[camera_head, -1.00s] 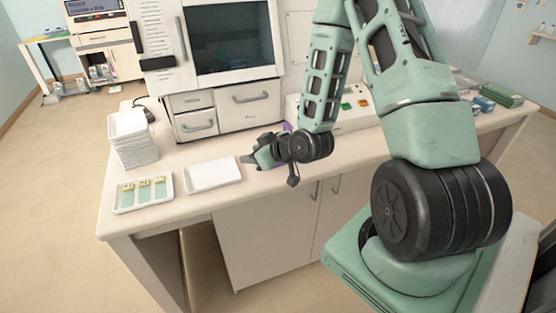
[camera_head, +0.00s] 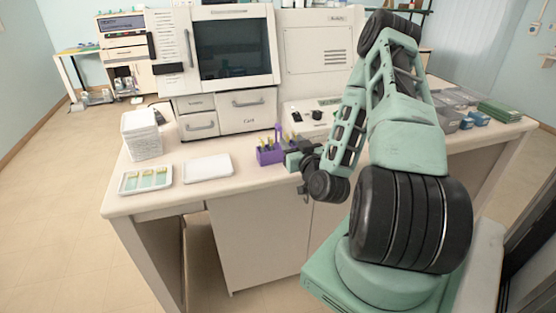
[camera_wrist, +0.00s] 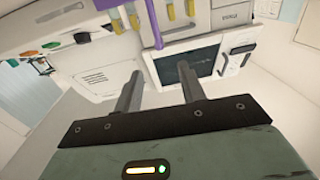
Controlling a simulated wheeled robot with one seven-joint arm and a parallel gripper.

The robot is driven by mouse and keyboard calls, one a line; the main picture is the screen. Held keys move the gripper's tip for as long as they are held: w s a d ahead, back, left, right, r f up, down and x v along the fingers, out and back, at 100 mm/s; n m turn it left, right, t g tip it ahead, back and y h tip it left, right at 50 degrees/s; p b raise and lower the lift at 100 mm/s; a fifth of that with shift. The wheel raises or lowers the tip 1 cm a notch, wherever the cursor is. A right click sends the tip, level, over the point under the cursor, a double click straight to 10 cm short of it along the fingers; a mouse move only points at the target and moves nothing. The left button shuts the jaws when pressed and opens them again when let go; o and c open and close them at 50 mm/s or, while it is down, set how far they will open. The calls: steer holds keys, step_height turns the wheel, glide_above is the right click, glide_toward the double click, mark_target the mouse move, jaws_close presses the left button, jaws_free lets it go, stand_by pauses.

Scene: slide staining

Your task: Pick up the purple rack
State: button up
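The purple rack (camera_head: 268,157) stands on the counter in front of the large machine, with yellow-topped slides in it and an upright purple handle. My gripper (camera_head: 291,158) is at its right side, close to it, and hides part of it. In the wrist view my gripper's two fingers (camera_wrist: 159,70) are apart with nothing between them. The purple handle (camera_wrist: 153,22) shows beyond the fingertips, in line with the gap, with yellow slide ends at both sides. I cannot tell whether the fingers touch the rack.
A flat white tray (camera_head: 208,172) lies left of the rack, and a tray of slides (camera_head: 121,183) is further left. A white stack (camera_head: 140,146) stands behind them. The machine (camera_head: 233,50) rises behind the rack. Green and blue boxes (camera_head: 499,111) lie at the right end.

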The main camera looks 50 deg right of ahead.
mark_target(277, 124)
steer(key=p+x, duration=0.5)
steer(key=x, duration=0.8)
steer(key=shift+w+d+f, duration=0.1)
steer(key=shift+w, duration=0.25)
jaws_close()
